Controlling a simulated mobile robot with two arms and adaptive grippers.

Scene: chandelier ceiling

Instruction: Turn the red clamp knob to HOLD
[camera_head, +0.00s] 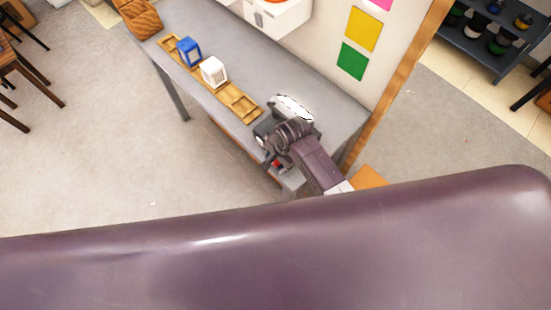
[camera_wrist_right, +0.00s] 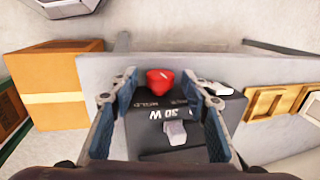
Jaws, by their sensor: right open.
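The red clamp knob (camera_wrist_right: 160,82) sits on a dark box (camera_wrist_right: 150,128) with white lettering that appears upside down in the right wrist view. A light grey block-shaped part (camera_wrist_right: 176,133) is on the same face. My right gripper (camera_wrist_right: 168,82) is open, with one finger on each side of the knob and a gap to both. In the head view the knob shows as a small red spot (camera_head: 277,163), and my right gripper (camera_head: 272,160) and arm cover much of the box. Which way the knob points is unclear. My left gripper is not in view.
The box is on a grey table (camera_head: 230,58) against a wall. A wooden tray (camera_head: 218,92) with a blue block (camera_head: 188,52) and a white block (camera_head: 214,72) lies along it. A cardboard box (camera_wrist_right: 57,85) is beyond the table edge. My own body fills the lower head view.

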